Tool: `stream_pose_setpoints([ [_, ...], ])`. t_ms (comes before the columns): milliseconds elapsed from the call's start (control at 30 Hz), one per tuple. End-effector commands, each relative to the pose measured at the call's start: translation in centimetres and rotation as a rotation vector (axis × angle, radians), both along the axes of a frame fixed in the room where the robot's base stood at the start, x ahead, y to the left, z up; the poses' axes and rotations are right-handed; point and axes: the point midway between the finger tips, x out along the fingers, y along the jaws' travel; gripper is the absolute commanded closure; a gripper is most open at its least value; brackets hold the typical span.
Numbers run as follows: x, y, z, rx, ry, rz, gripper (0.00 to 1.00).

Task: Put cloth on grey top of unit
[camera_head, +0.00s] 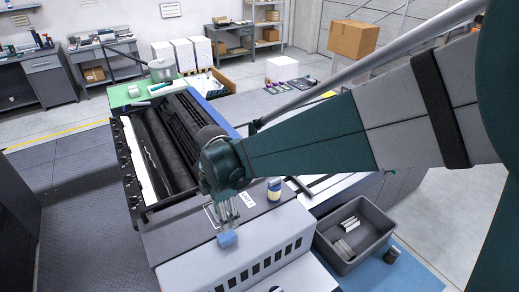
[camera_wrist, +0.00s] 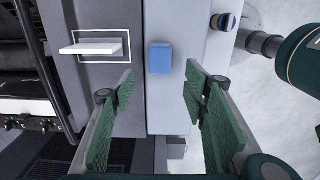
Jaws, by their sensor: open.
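A small blue block-shaped piece, which looks like the folded cloth (camera_head: 228,239), lies on the unit's light grey top (camera_head: 262,236). In the wrist view the cloth (camera_wrist: 160,58) sits on the light grey strip, near its edge with the darker grey top (camera_wrist: 105,15). My gripper (camera_head: 226,212) is above the unit, close to the cloth. In the wrist view my gripper (camera_wrist: 159,88) is open and empty, with its green-padded fingers on either side of the line toward the cloth. They do not appear to touch it.
A white outline (camera_wrist: 128,40) with a flat white piece (camera_wrist: 88,48) is on the darker top. A yellow-and-blue container (camera_head: 274,189) stands nearby. Black rollers (camera_head: 165,140) lie left. A grey bin (camera_head: 325,250) holding white items is at right.

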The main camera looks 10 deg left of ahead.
Motion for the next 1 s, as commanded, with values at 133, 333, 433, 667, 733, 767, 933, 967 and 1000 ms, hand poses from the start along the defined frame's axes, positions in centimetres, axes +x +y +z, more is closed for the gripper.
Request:
stream_pose_setpoints([
  [133,0.0,0.0,0.0,0.000,0.000,0.000,0.55],
  [333,0.1,-0.4,0.2,0.003,-0.003,-0.014,0.55],
  [433,0.4,-1.1,0.7,0.008,-0.008,-0.046,0.55],
  [667,1.5,-4.9,2.9,0.038,-0.037,-0.206,0.55],
  [733,1.9,-6.5,3.8,0.052,-0.049,-0.276,0.55],
  [767,2.0,-7.2,4.2,0.059,-0.054,-0.306,0.55],
  [933,2.7,-11.4,6.3,0.098,-0.085,-0.487,0.55],
  [967,2.8,-12.1,6.6,0.105,-0.091,-0.519,0.55],
  [1000,2.8,-13.1,7.0,0.113,-0.096,-0.561,0.55],
])
